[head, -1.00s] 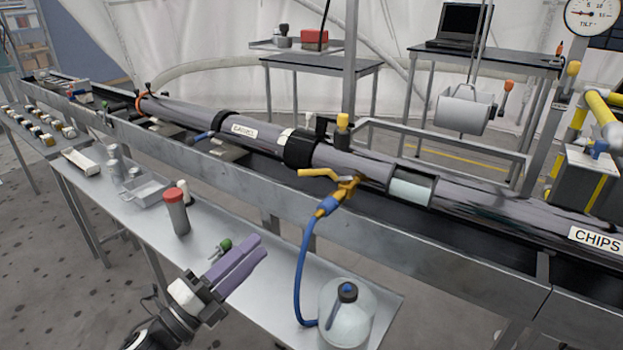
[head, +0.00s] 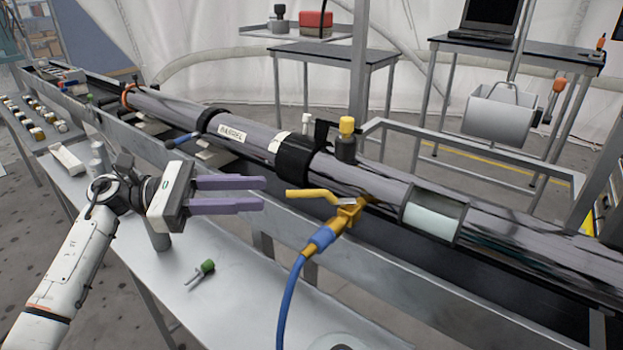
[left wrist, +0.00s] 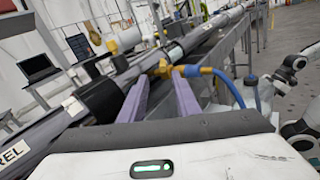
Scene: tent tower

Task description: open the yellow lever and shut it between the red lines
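The yellow lever (head: 312,195) sticks out to the left from a brass valve (head: 347,212) on the side of the grey pipe (head: 382,184). A blue hose (head: 291,290) hangs from the valve. My left gripper (head: 264,193) has two purple fingers, parallel and apart, with nothing between them. Its fingertips point at the lever from the left and stop a little short of it. In the left wrist view the valve (left wrist: 160,68) shows just beyond the fingertips. I cannot make out the red lines. My right gripper is in neither view.
A metal bench (head: 245,290) below holds a green-capped tool (head: 205,268). A metal rail (head: 375,262) runs along the pipe's near side. A yellow-capped post (head: 346,135) stands behind the valve. A clear pipe window (head: 434,212) is right of it.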

